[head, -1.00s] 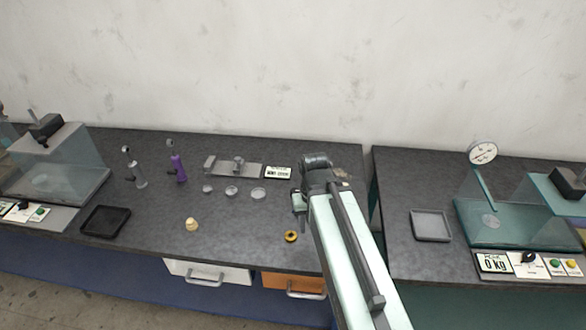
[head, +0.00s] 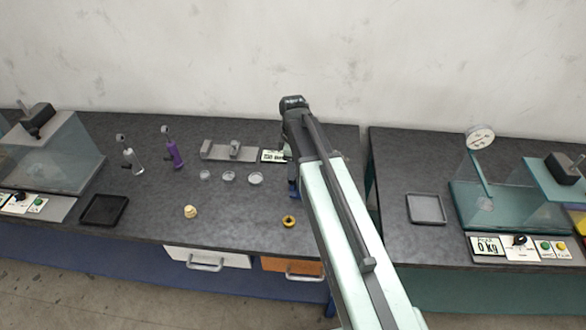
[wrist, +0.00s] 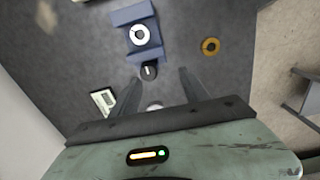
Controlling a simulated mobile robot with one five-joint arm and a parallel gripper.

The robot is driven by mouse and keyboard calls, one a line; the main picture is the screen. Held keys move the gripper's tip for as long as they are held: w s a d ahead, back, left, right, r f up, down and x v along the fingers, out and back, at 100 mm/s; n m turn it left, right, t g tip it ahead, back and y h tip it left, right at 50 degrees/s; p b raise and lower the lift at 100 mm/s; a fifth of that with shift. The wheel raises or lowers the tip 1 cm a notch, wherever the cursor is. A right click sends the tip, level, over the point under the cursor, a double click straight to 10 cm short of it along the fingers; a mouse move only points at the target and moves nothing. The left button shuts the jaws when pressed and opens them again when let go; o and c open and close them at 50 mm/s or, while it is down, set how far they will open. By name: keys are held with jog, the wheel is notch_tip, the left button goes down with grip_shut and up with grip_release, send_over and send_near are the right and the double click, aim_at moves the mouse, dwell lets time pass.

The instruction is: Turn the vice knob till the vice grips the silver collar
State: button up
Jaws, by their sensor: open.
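The blue vice (wrist: 124,17) is at the top of the wrist view, with the silver collar (wrist: 140,35), a pale ring with a dark centre, on it. The dark round vice knob (wrist: 149,72) with a white mark is at the vice's near end. My gripper (wrist: 160,75) is open, its two dark fingers apart and empty. The knob lies between the fingertips in the picture, nearer the left one; I cannot tell whether they are level with it. In the head view my arm hides nearly all of the vice; a small blue part (head: 293,188) shows beside it.
A yellow ring (head: 289,221) lies near the bench's front edge. A small display (head: 272,156) and a grey fixture (head: 228,152) stand left of my arm. Clear discs, a purple tool (head: 173,153) and a black tray (head: 103,210) are farther left. A gap separates the right bench.

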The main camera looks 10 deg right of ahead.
jog(key=w+n, duration=0.1)
jog(key=w+r+n, duration=0.1)
jog(key=n, duration=0.1)
jog(key=shift+w, duration=0.35)
notch_tip(320, 180, down, 8)
jog(key=b, duration=0.7)
jog(key=shift+s+f+b, duration=0.1)
jog(key=shift+b, duration=0.25)
